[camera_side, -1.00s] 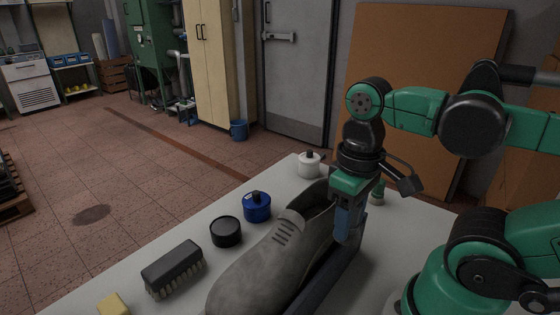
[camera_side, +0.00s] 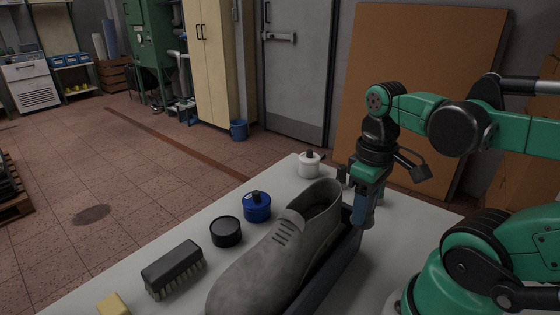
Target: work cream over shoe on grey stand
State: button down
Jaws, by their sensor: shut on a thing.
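A grey shoe (camera_side: 275,256) lies along the front of the table, its toe toward the bottom left and its heel toward the back right. A dark grey stand (camera_side: 338,272) shows along its right side. A low round black tin (camera_side: 226,232), a blue jar (camera_side: 257,206) with a black knob and a white jar (camera_side: 309,166) with a dark top stand left of and behind the shoe. My gripper (camera_side: 363,217) points down just right of the shoe's heel, apart from the shoe. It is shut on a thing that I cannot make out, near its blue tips.
A dark brush (camera_side: 173,268) with pale bristles and a yellow block (camera_side: 113,305) lie at the table's front left. Small dark items, partly hidden, stand behind my gripper. The pale table top (camera_side: 385,278) is bare right of the stand.

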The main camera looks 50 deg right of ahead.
jog(key=shift+w, duration=1.15)
jog(key=shift+a, duration=3.95)
jog(key=d, duration=0.8)
jog(key=shift+s+r, duration=0.35)
jog(key=shift+r, duration=0.65)
jog(key=shift+s+r, duration=0.35)
jog(key=shift+r, duration=0.65)
jog(key=shift+s+r, duration=0.35)
jog(key=shift+r, duration=0.65)
jog(key=shift+r, duration=0.1)
